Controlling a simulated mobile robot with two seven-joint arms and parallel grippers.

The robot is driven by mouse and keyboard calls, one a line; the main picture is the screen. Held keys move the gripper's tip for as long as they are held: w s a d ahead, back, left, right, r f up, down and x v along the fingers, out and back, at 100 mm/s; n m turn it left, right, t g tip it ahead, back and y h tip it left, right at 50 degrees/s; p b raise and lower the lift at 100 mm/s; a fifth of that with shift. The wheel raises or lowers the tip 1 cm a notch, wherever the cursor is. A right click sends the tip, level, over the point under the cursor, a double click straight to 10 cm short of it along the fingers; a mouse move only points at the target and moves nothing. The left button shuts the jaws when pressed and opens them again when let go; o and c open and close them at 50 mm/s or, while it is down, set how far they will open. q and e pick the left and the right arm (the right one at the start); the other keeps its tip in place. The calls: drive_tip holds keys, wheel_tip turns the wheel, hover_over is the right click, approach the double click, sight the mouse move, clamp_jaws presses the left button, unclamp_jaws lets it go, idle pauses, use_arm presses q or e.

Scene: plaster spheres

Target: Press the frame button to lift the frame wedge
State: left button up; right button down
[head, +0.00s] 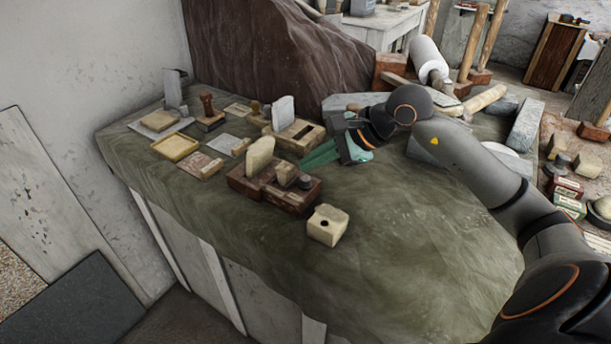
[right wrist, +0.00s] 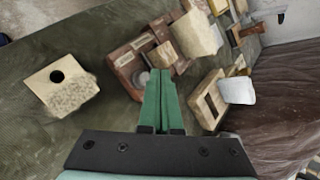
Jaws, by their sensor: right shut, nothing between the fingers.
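My right gripper (head: 304,165) comes in from the right over the green-covered bench. Its green fingers are together and empty, with tips beside a dark red-brown wooden base (head: 243,186). They also show in the right wrist view (right wrist: 160,75), next to a round grey button (right wrist: 143,79) on that base. A cream stone wedge (head: 260,153) stands upright on the base. Behind it, a pale wooden frame (head: 309,144) with a rectangular opening has a grey-white slab (head: 283,111) beside it. I cannot tell which pieces are the frame button and frame wedge. My left gripper is out of view.
A cream block with a dark hole (head: 327,226) sits near the front edge. Small trays, a yellow frame (head: 175,147) and stamp-like pieces (head: 209,112) fill the left of the bench. The front right of the bench top is clear.

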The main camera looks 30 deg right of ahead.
wheel_tip(320, 180, up, 5)
drive_tip(key=p, duration=0.3)
drive_tip(key=shift+f, duration=0.1)
idle(0.8)
